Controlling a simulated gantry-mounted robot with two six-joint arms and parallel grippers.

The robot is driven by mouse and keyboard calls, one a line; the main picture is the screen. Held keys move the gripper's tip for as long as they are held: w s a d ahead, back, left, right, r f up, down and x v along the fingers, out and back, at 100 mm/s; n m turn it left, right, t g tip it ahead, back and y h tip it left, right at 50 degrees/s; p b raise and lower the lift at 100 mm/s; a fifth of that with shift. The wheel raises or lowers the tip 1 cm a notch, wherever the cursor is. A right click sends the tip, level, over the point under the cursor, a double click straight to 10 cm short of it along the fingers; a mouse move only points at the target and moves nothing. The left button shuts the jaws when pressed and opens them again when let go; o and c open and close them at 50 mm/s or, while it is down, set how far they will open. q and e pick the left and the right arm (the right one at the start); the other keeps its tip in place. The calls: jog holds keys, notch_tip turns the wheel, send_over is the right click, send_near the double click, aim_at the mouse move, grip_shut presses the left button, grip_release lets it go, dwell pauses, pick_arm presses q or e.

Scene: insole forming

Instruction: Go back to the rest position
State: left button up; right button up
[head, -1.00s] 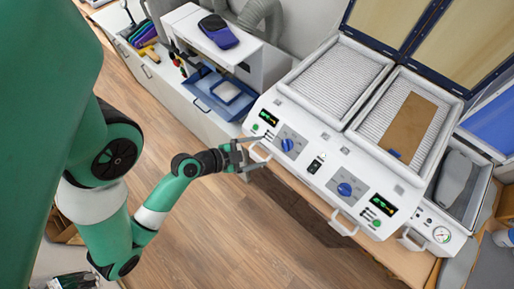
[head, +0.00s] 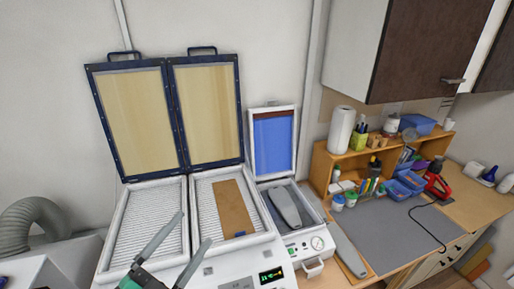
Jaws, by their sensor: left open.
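My left gripper (head: 195,227) shows at the bottom of the head view, with its two grey fingers spread apart and nothing between them. In the picture it overlaps the front of the white forming machine (head: 250,262). I cannot tell its exact height above the machine. My right gripper is not in view. The machine's left bed (head: 147,222) is bare. A brown board (head: 233,207) with a small blue tab lies in the right bed.
Two framed lids (head: 136,115) stand open behind the beds. A smaller press (head: 310,248) with a raised blue lid (head: 273,143) holds a grey insole form (head: 285,207). A grey mat (head: 395,235) on the right bench is largely clear. A wooden shelf (head: 325,165) holds supplies.

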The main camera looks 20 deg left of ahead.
pick_arm(q)
jog(key=d+r+t+h, duration=0.2)
jog(key=d+r, duration=0.2)
jog(key=r, duration=0.6)
jog(key=d+r+t+h, duration=0.25)
jog(key=d+r, duration=0.25)
jog(key=r, duration=0.6)
jog(key=s+r+n+t+y, duration=0.2)
jog(key=s+r+n+y, duration=0.1)
jog(key=r+n, duration=0.7)
jog(key=shift+s+a+r+n+t+y+p, duration=0.35)
jog(key=shift+s+a+r+y+p, duration=0.1)
jog(key=shift+r+y, duration=0.1)
